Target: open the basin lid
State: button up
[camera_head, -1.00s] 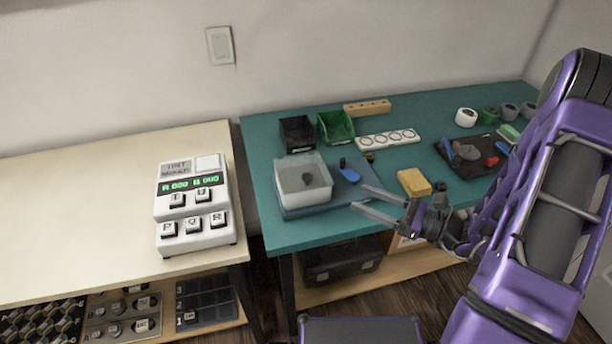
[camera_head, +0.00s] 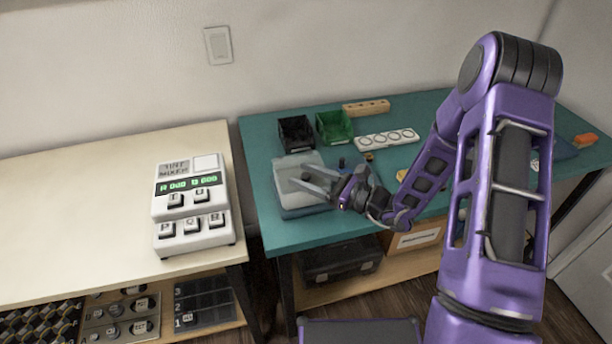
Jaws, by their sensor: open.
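The basin (camera_head: 290,204) is a pale, translucent box on a blue-grey base near the left end of the green table. Its clear lid (camera_head: 297,162) lies over the top and looks shut. The dark knob seen earlier at the lid's middle is now mostly hidden behind my fingers. My gripper (camera_head: 306,183) is open, with its two grey fingers pointing left over the basin. From this view I cannot tell whether the fingers touch the lid or are around the knob.
A black bin (camera_head: 296,133) and a green bin (camera_head: 334,127) stand behind the basin. A white strip with rings (camera_head: 388,139) and a wooden block (camera_head: 366,107) lie further back. A white keyed device (camera_head: 192,210) stands on the pale table at left. My arm hides much of the green table's right.

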grip_shut()
dwell(1.4)
